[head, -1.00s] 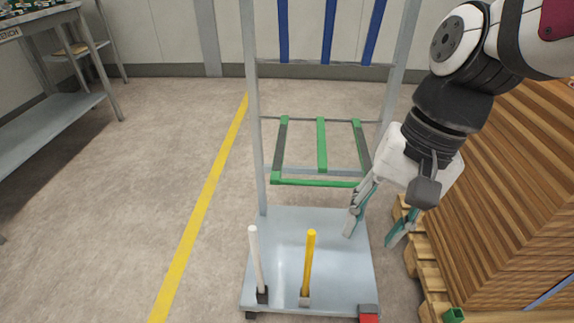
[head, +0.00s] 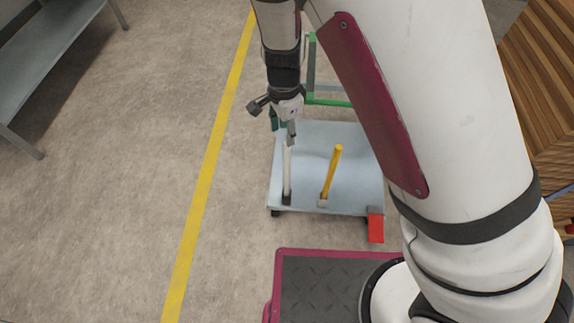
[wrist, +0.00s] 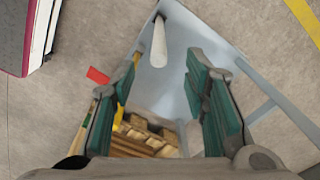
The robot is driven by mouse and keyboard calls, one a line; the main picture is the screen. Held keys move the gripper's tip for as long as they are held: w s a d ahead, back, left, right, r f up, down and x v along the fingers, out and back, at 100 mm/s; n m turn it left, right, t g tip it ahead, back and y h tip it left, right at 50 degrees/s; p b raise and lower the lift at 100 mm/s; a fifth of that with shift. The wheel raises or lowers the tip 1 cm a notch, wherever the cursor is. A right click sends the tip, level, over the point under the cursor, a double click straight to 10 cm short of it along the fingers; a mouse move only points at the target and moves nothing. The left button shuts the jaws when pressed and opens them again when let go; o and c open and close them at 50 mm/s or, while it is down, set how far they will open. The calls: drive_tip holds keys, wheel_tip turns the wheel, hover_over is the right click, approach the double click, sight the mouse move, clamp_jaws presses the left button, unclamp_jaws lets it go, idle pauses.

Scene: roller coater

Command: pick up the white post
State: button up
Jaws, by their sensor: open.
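The white post (head: 287,172) stands upright in a dark socket at the front left of the pale blue cart deck (head: 358,180). My gripper (head: 282,128) is open and empty, at the upper end of the post in the head view. In the wrist view, the white post (wrist: 159,43) shows just past the gap between the teal-padded fingers (wrist: 163,78), nearer the left one. I cannot tell whether a finger touches it. The fingers partly overlap the post's top in the head view.
A yellow post (head: 331,172) stands right of the white one, leaning slightly. A red block (head: 376,227) is at the cart's front right corner. The cart's green-barred frame (head: 330,102) rises behind. Stacked wood (head: 545,90) stands at right. Floor left of the cart is clear.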

sight(287, 157)
wheel_tip(287, 157, down, 8)
drive_tip(key=b, duration=0.3)
drive_tip(key=shift+f, duration=0.2)
drive_tip(key=shift+w+d+f+b, duration=0.15)
drive_tip(key=shift+f+b, duration=0.7)
drive_tip(key=shift+f, duration=0.5)
drive_tip(key=shift+s+d+f+b, duration=0.1)
drive_tip(key=shift+f+b, duration=0.7)
drive_tip(key=shift+f, duration=0.5)
drive_tip(key=shift+r, duration=0.1)
clamp_jaws()
